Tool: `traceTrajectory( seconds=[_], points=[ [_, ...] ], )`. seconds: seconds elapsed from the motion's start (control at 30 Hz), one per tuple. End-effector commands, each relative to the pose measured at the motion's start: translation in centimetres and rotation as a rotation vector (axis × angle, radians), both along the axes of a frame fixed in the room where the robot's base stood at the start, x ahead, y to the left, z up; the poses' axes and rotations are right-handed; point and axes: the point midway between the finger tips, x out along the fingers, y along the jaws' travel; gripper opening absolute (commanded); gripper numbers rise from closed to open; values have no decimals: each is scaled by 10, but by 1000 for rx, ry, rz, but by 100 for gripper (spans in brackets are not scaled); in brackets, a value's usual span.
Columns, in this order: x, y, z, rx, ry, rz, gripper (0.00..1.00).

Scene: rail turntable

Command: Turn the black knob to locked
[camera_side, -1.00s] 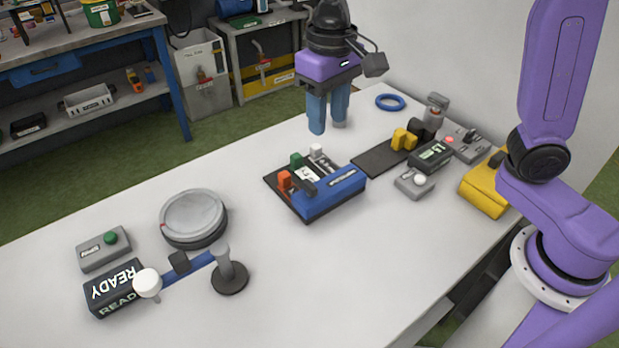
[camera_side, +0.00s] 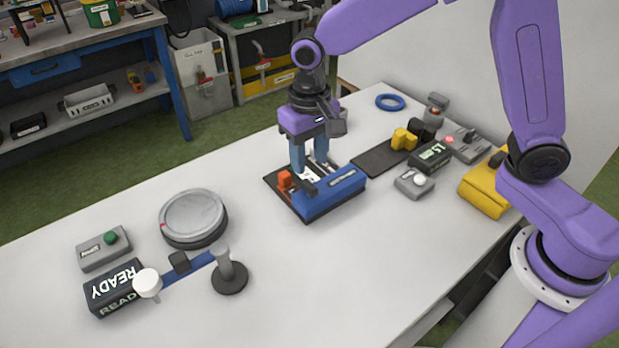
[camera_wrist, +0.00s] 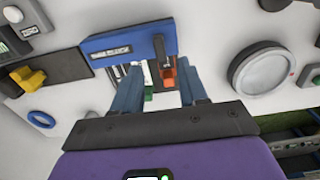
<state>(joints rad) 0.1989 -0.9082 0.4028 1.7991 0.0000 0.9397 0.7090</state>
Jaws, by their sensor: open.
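A blue device (camera_side: 335,190) on a dark base carries a black handle (camera_side: 308,187), an orange block (camera_side: 285,179) and a striped white part. In the wrist view the black handle (camera_wrist: 160,47) stands upright in the picture beside the orange block (camera_wrist: 170,78). Contact cannot be told. No lock marking is readable.
A round grey turntable (camera_side: 192,216), a blue bar with a grey post (camera_side: 227,270) and a READY sign (camera_side: 117,287) stand at left. The front table is clear.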

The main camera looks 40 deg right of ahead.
Motion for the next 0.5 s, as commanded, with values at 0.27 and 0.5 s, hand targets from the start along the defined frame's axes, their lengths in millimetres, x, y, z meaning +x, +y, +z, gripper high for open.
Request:
traceTrajectory(
  seconds=[0.27, 0.5],
  points=[
    [-1, 0, -47, -2, 3, 0, 43],
    [0, 0, -64, 0, 1, -1, 43]
  ],
)
